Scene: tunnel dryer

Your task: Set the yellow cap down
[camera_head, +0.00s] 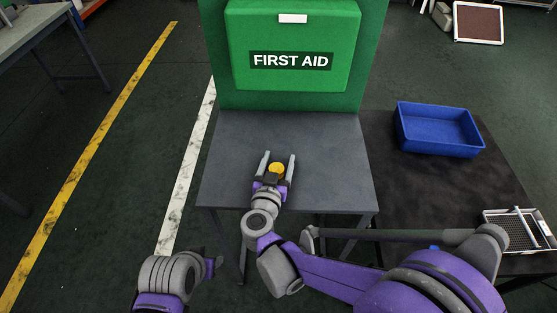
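The yellow cap (277,168) is small and round, and shows over the grey table (235,140) in front of the first aid box. My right gripper (278,161) is over the table with one finger on each side of the cap. The fingers look spread a little wider than the cap, with narrow gaps beside it. Whether the cap's underside touches the table is hidden. My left arm shows at the lower left; a small purple and grey part (211,266) at its end may be the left gripper, but its fingers cannot be made out.
A green first aid box (290,85) stands at the table's back. To the right, a dark table (390,185) holds a blue bin (437,146) and a wire-mesh tray (505,220). The grey table is clear on both sides of my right gripper.

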